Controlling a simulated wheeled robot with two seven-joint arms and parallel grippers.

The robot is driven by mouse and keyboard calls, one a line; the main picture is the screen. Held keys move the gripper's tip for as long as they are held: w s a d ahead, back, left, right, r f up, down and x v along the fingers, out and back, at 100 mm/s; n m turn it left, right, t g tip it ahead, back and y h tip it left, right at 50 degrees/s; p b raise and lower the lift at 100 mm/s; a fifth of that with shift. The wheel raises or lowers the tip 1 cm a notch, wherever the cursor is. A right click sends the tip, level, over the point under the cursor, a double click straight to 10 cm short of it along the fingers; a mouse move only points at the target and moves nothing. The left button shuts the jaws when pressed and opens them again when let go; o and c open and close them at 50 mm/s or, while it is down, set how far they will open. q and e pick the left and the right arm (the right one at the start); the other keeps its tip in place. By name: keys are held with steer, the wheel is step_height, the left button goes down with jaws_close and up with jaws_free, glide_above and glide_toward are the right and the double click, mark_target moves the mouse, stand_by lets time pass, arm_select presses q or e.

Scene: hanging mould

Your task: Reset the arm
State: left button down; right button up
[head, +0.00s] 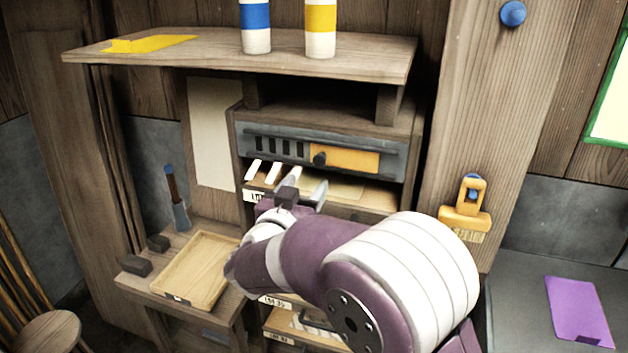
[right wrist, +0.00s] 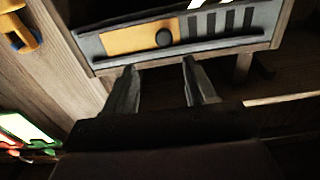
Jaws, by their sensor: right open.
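My right arm (head: 330,260) reaches in from the lower right in the head view, purple and white. My right gripper (head: 305,184) is at the front of the wooden cabinet, just below its grey panel (head: 270,147) with dark slots, a dark knob and an orange plate. In the right wrist view my right gripper's two dark fingers (right wrist: 158,82) stand apart with nothing between them. The panel (right wrist: 202,38) shows upside down beyond the fingertips. I cannot tell whether the fingers touch the cabinet. My left gripper is not in view.
A shelf (head: 230,47) above holds a blue-banded container (head: 255,25) and a yellow-banded container (head: 321,28). A wooden tray (head: 200,268) lies on the lower left bench. An orange brush (head: 465,208) hangs on the right post. A purple sheet (head: 578,311) lies at right.

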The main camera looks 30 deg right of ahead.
steer(key=shift+v, duration=1.25)
